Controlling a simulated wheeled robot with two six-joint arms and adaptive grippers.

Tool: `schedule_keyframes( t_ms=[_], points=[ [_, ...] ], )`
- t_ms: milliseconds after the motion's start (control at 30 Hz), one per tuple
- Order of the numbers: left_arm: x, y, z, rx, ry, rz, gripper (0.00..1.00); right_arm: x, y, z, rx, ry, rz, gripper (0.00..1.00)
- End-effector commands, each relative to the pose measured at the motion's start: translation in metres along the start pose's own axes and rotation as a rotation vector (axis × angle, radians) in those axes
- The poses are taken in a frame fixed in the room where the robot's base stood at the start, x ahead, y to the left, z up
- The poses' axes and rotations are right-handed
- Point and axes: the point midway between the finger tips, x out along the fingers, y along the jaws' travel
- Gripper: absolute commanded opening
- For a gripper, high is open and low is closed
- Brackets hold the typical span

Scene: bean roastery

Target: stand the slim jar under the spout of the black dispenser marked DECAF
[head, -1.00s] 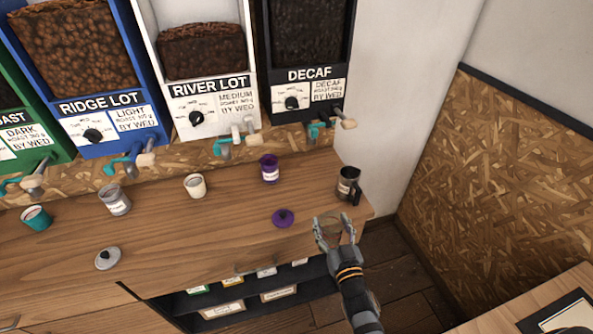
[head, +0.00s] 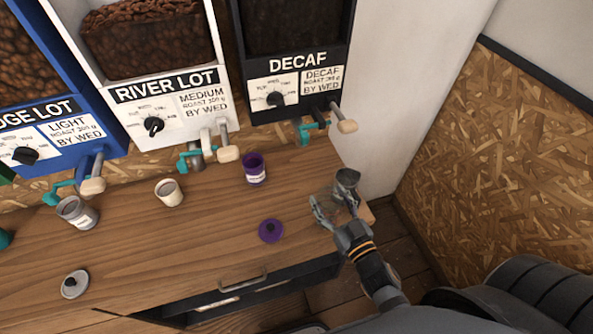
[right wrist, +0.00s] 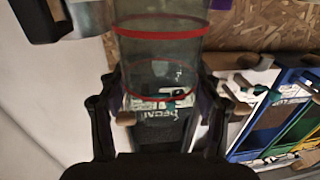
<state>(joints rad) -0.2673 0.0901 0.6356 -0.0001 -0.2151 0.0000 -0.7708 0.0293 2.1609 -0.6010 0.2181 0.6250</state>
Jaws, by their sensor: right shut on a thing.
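The black DECAF dispenser (head: 292,75) stands at the back, with a teal spout (head: 314,129) and a wooden-ended lever at its lower front. My right gripper (head: 331,207) is over the counter's right end, shut on a clear glass jar (head: 322,206). In the right wrist view the jar (right wrist: 158,52) has red bands and sits between the fingers (right wrist: 158,95); the dispenser's label (right wrist: 155,115) shows through it. In the head view the jar is faint and partly hidden by the gripper, and appears nearer to me than the spout. My left gripper is out of view.
A purple canister (head: 254,172) stands left of the DECAF spout, a purple lid (head: 270,231) nearer me. A cream cup (head: 169,193) is further left. Counter (head: 300,180) below the spout looks clear.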

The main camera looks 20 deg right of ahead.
Motion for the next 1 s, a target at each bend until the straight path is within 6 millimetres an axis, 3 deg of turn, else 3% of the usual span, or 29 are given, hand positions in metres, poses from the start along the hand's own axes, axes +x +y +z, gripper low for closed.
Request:
schedule_keyframes(
  t_ms=[100,267,367,500,600,700,1000],
  points=[
    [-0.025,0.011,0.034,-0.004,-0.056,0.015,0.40,0.024,0.000,-0.011,0.001,0.007,0.003,0.04],
    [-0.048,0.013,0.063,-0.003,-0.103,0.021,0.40,0.076,0.000,-0.009,0.002,0.007,0.002,0.04],
    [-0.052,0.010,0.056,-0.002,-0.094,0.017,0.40,0.107,0.000,-0.007,0.002,0.006,0.001,0.04],
    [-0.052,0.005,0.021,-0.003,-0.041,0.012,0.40,0.142,0.000,-0.004,0.001,0.005,0.001,0.04],
    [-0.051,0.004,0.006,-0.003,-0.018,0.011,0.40,0.158,0.000,-0.003,0.001,0.004,0.001,0.04],
    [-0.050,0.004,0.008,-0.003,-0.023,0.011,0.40,0.166,0.000,-0.002,0.001,0.003,0.001,0.04],
    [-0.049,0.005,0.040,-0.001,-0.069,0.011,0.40,0.180,0.000,0.002,0.001,0.003,0.001,0.04]
  ],
)
